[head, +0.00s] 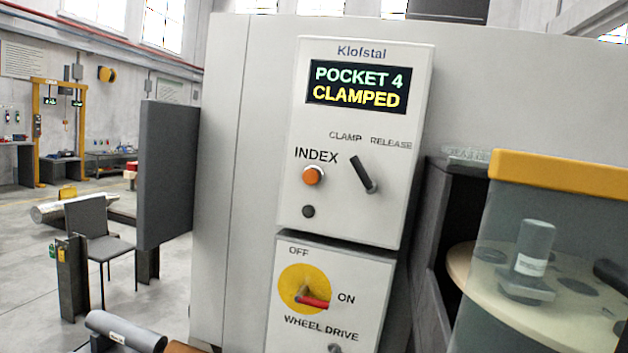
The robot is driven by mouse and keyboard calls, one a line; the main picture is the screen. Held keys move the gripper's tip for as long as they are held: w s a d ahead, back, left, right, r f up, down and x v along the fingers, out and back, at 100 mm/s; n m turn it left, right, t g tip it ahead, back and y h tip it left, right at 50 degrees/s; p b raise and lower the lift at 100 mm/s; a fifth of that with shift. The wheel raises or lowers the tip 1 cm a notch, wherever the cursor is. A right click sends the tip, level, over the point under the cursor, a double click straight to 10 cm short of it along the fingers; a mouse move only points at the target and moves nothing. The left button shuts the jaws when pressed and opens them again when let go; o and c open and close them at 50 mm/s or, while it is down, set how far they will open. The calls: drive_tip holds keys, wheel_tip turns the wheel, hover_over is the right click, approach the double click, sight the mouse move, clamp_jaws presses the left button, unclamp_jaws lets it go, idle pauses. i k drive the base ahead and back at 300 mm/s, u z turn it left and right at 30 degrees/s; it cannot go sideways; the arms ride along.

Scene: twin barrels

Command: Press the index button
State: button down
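The index button (313,175) is a round orange button in a pale ring, under the word INDEX on the upper white control panel (332,226). Nothing covers it. The panel's display (357,85) reads "POCKET 4" in green and "CLAMPED" in yellow. To the right of the button, a dark lever (363,175) sits below the words CLAMP and RELEASE; its upper end leans left, to the CLAMP side. A small dark round knob or lamp (308,211) is below the button. My gripper is not in view.
A lower panel has the yellow WHEEL DRIVE switch (291,278); its red handle points right, near ON. At right, a guarded wheel (461,262) carries a grey labelled cylinder (535,245). Another grey cylinder (124,331) lies bottom left. A dark panel (168,175) stands left of the cabinet.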

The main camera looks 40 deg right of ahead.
sight(310, 177)
drive_tip(key=z, duration=0.05)
drive_tip(key=i, duration=0.95)
drive_tip(key=u, duration=0.05)
